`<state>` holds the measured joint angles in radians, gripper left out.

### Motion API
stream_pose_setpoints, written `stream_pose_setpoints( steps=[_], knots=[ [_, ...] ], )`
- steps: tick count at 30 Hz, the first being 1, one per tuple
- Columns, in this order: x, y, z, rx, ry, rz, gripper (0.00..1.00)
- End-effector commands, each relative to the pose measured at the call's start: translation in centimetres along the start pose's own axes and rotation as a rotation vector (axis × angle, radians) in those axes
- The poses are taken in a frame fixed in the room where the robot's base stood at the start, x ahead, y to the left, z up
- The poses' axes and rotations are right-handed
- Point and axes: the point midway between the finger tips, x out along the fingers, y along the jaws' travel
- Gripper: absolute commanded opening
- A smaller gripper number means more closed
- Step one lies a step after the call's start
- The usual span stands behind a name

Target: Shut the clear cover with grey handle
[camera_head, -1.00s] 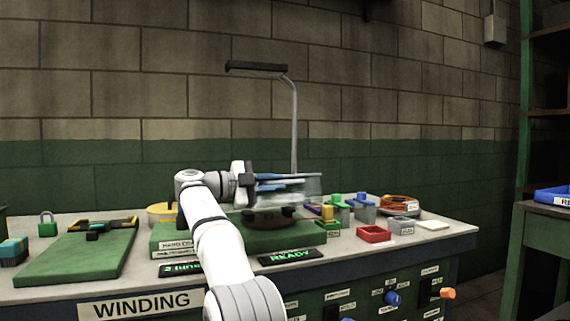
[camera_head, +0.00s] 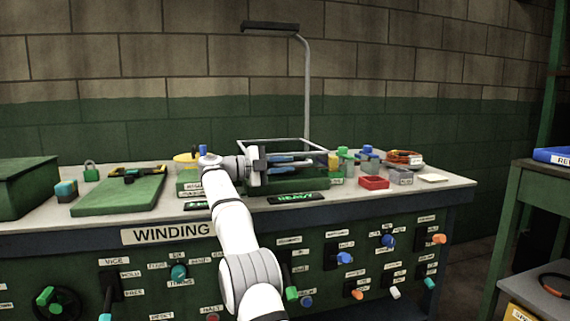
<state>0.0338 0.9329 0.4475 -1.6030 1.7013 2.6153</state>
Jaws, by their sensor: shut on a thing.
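The clear cover (camera_head: 290,141) shows as a thin pale frame with see-through panels, over the green winding base (camera_head: 290,184) in the middle of the bench. My gripper (camera_head: 292,160) is at the cover's front, its blue fingers pointing right. It is shut on the cover's grey handle, which is mostly hidden by the fingers. I cannot tell whether the cover's lower edge touches the base.
A lamp (camera_head: 307,90) stands behind the cover. To the right are colored blocks, a red tray (camera_head: 374,182) and a grey box (camera_head: 400,177). A green board (camera_head: 120,195) and a green box (camera_head: 25,188) are at left. Knobs and levers line the bench front.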

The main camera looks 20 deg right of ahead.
Motion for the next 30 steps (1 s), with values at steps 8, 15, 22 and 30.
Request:
stream_pose_setpoints(
  steps=[8, 15, 22, 30],
  knots=[
    [0.01, 1.17, 0.73, -0.022, 0.001, 0.01, 0.18],
    [0.22, 1.07, 0.65, -0.02, 0.003, 0.009, 0.34],
    [0.39, 0.83, 0.45, -0.016, 0.005, 0.009, 0.34],
    [0.49, 0.65, 0.29, -0.012, 0.007, 0.008, 0.34]
  ],
)
